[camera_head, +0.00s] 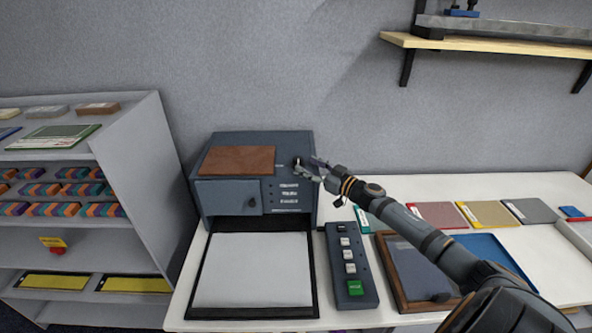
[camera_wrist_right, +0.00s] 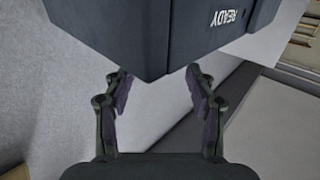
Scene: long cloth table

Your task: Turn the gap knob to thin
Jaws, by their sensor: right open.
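The dark blue-grey machine (camera_head: 228,225) stands against the wall in the head view, with a brown panel (camera_head: 238,160) on top and several small white labels (camera_head: 289,194) on its front right. A small dark spot with a white mark (camera_head: 297,162), possibly the gap knob, shows at the top right of the machine. My right gripper (camera_head: 308,170) is open right beside it; contact cannot be told. In the right wrist view, my open fingers (camera_wrist_right: 158,82) straddle a dark machine edge (camera_wrist_right: 160,50) with the word READY upside down. No knob shows there. My left gripper is out of view.
A white sheet in a black tray (camera_head: 202,308) lies before the machine. A button panel (camera_head: 341,245) with a green button stands right of it. A wooden-framed tray (camera_head: 391,283) and several coloured boards lie further right. A shelf rack (camera_head: 150,160) is at left.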

